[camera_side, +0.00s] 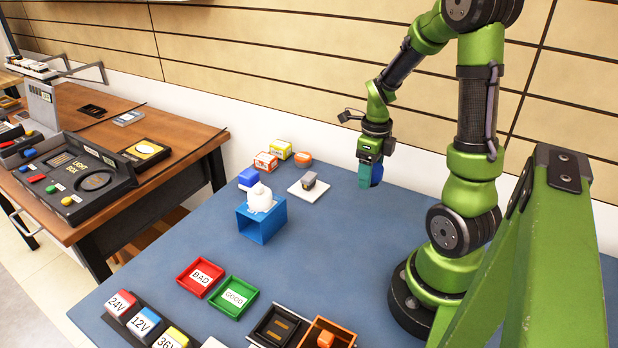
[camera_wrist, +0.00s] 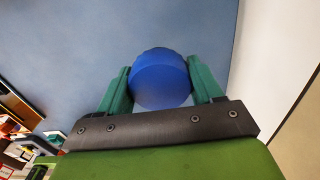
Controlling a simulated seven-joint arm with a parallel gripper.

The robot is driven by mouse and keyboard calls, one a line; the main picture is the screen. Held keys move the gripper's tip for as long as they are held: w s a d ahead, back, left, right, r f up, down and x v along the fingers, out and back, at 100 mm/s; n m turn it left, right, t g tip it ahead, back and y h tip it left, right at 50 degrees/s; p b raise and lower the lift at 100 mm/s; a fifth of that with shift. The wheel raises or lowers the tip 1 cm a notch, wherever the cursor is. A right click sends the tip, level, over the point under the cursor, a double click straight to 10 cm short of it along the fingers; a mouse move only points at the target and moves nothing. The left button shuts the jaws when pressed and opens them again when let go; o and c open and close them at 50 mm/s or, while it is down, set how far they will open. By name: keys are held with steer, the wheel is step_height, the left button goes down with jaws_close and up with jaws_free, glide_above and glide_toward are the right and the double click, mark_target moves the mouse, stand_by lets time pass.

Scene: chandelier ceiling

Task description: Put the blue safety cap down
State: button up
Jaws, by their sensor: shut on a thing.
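The blue safety cap (camera_wrist: 160,78) is round and sits between the two green fingers of my gripper (camera_wrist: 160,88) in the wrist view. The fingers are shut on its sides. In the side view my gripper (camera_side: 370,180) points down over the back right of the blue table, and the cap (camera_side: 377,174) shows partly behind the fingers. The cap appears to be held above the table surface; the exact height is hard to tell.
The table's middle is clear.

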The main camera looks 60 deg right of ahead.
step_height(320, 180, up, 2)
steer(key=w+a+r+n, duration=0.1)
steer(key=w+a, duration=0.1)
steer(key=n, duration=1.7)
glide_toward(290, 282)
steer(key=shift+f, duration=3.15)
steer(key=shift+f, duration=0.15)
steer(key=o, duration=1)
steer(key=shift+o, duration=0.2)
